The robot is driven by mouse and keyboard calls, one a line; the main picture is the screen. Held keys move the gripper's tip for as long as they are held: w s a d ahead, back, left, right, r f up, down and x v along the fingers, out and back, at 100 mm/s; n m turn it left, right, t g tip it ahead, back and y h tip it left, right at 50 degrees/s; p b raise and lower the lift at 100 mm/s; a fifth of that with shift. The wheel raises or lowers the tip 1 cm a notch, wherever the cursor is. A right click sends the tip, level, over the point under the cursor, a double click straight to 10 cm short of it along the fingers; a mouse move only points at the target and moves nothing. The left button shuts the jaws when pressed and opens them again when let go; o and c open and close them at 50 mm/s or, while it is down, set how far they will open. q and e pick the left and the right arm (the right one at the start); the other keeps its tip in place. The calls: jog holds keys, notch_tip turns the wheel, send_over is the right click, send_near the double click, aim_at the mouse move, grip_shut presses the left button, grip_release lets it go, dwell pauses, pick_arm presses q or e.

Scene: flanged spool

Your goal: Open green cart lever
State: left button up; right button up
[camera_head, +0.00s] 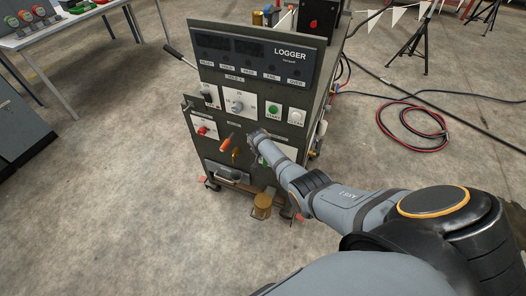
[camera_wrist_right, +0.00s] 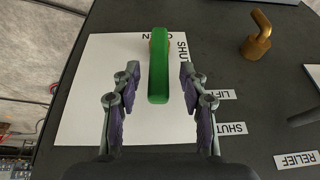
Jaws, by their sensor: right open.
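The green lever (camera_wrist_right: 159,66) shows in the right wrist view on a white square plate (camera_wrist_right: 83,92) with the words OPEN and SHUT at its edges. The lever lies lengthwise in the picture, its near end between my fingertips. My right gripper (camera_wrist_right: 156,80) is open, one finger on each side of the lever, with gaps on both sides. In the head view my right arm reaches to the front of the cart (camera_head: 236,128), and its gripper (camera_head: 256,138) hides most of the lever. My left gripper is not in view.
A brass bent handle (camera_wrist_right: 257,42) and RELIEF label (camera_wrist_right: 296,160) sit right of the lever. An orange handle (camera_head: 227,143) sticks out left of my gripper. A table (camera_head: 62,32) stands at the left; red and black hoses (camera_head: 412,121) lie on the floor at right.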

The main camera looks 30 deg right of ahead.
jog(key=v, duration=1)
jog(key=shift+s+f, duration=0.1)
jog(key=s+a+f+n+g+y, duration=0.1)
jog(key=s+f+n, duration=0.2)
jog(key=s+f, duration=0.65)
jog(key=s+a+f+n+y, duration=0.15)
jog(key=s+f, duration=0.45)
jog(key=f, duration=0.7)
jog(key=s+f+n, duration=0.2)
jog(key=s+f, duration=0.2)
jog(key=s, duration=0.7)
jog(key=s+f+n, duration=0.2)
jog(key=s+f, duration=0.3)
jog(key=s, duration=0.6)
jog(key=s+f+n+g, duration=0.1)
jog(key=s+f, duration=0.3)
jog(key=s, duration=0.7)
jog(key=shift+f+n, duration=0.3)
jog(key=shift+n, duration=0.45)
jog(key=shift+w+a, duration=0.1)
